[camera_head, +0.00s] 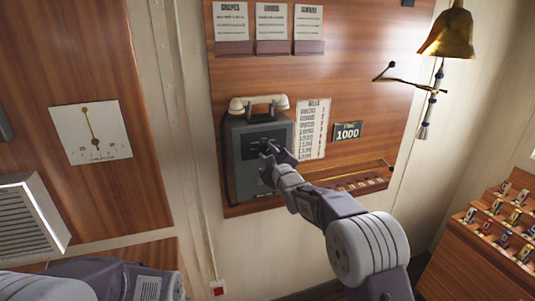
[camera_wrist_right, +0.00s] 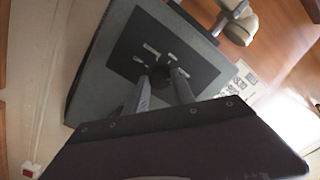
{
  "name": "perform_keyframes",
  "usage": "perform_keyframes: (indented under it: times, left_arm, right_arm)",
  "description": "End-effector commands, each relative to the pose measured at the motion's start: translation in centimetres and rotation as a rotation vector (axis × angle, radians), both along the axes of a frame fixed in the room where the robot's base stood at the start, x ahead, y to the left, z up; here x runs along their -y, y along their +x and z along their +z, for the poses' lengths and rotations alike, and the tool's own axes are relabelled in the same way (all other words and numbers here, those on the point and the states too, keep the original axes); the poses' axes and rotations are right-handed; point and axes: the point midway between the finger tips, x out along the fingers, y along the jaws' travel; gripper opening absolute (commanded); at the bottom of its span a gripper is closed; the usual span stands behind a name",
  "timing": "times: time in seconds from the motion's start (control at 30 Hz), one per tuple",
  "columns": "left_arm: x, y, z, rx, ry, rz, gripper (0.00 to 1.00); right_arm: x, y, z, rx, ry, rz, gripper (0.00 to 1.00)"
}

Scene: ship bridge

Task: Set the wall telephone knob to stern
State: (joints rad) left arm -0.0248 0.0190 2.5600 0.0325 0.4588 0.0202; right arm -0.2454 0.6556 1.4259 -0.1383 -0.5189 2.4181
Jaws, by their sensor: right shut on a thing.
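The wall telephone (camera_head: 245,178) is a grey box on the wood panel, with a cream handset (camera_head: 258,104) on top. My right gripper (camera_head: 268,150) is at the front of the box, over its dark plate. In the right wrist view the dark plate (camera_wrist_right: 205,75) carries several pale label marks around a dark round knob (camera_wrist_right: 160,76). My right gripper (camera_wrist_right: 163,88) is shut on this knob, with a finger on each side. The knob's pointer direction cannot be told. My left arm shows at the bottom left of the head view; its gripper is out of view.
A brass bell (camera_head: 449,35) hangs at upper right. A gauge (camera_head: 91,132) is on the left panel.

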Motion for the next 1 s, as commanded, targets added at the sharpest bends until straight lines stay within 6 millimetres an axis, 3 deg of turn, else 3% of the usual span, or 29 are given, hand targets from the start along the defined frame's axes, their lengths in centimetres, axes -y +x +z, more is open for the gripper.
perform_keyframes:
  times: [0.67, 0.7, 0.77, 1.0]
  left_arm:
    - [0.0, 0.0, -0.01, 0.0, 0.0, 0.0, 0.36]
    - [0.0, 0.0, -0.01, 0.0, 0.0, 0.0, 0.36]
    - [0.0, 0.0, -0.01, 0.0, 0.0, 0.0, 0.36]
    - [0.0, 0.0, 0.02, 0.0, 0.0, 0.0, 0.36]
  right_arm:
    - [0.02, -0.02, -0.95, -0.037, 0.051, -0.001, 0.0]
    - [0.02, -0.02, -0.96, -0.037, 0.051, -0.001, 0.33]
    - [0.02, -0.02, -0.93, -0.037, 0.051, -0.002, 0.49]
    - [-0.01, -0.01, -0.51, -0.028, 0.053, 0.0, 0.52]
